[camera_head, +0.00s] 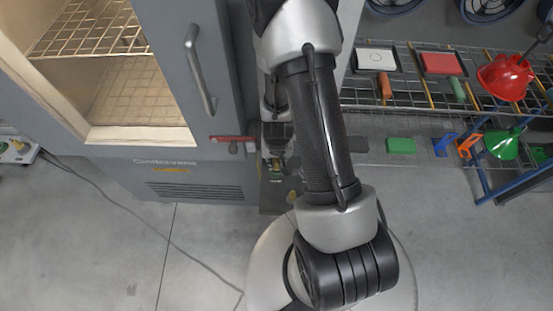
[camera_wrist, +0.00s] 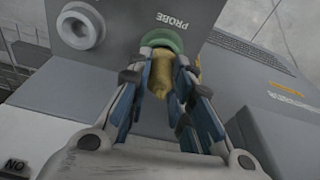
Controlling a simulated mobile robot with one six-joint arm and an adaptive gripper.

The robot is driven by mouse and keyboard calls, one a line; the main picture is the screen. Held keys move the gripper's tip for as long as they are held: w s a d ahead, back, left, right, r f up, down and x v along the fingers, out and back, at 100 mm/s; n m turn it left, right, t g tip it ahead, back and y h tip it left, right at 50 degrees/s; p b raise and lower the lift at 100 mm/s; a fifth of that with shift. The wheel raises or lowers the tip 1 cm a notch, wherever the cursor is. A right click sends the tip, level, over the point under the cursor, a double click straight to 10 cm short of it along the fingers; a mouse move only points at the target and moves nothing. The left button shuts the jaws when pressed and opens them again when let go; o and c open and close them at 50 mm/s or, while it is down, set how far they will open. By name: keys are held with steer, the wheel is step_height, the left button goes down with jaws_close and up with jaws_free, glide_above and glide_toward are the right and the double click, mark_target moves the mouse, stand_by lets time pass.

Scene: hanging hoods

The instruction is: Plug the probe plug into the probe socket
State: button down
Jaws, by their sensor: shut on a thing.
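In the wrist view, my gripper (camera_wrist: 163,66) is shut on a brass-yellow probe plug (camera_wrist: 160,78), with one finger on each side of it. The plug's far end meets a green ring (camera_wrist: 161,41) on a grey panel just under the word PROBE. The ring seems to surround the probe socket. The socket's opening is hidden behind the plug and fingers, so I cannot tell how deep the plug sits. In the head view, my gripper (camera_head: 276,165) is small and dark beside the grey cabinet, and the plug cannot be made out clearly.
A pale round port (camera_wrist: 80,27) sits left of the ring on the same panel. The grey cabinet (camera_head: 150,180) stands left, its door handle (camera_head: 200,70) and a red lever (camera_head: 231,139) near my arm. A wire shelf (camera_head: 440,98) with trays and funnels stands right.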

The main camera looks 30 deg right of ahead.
steer(key=shift+f+b, duration=0.5)
steer(key=shift+f, duration=0.15)
steer(key=c, duration=1.3)
jaws_free()
steer(key=shift+c, duration=0.2)
steer(key=shift+r, duration=0.1)
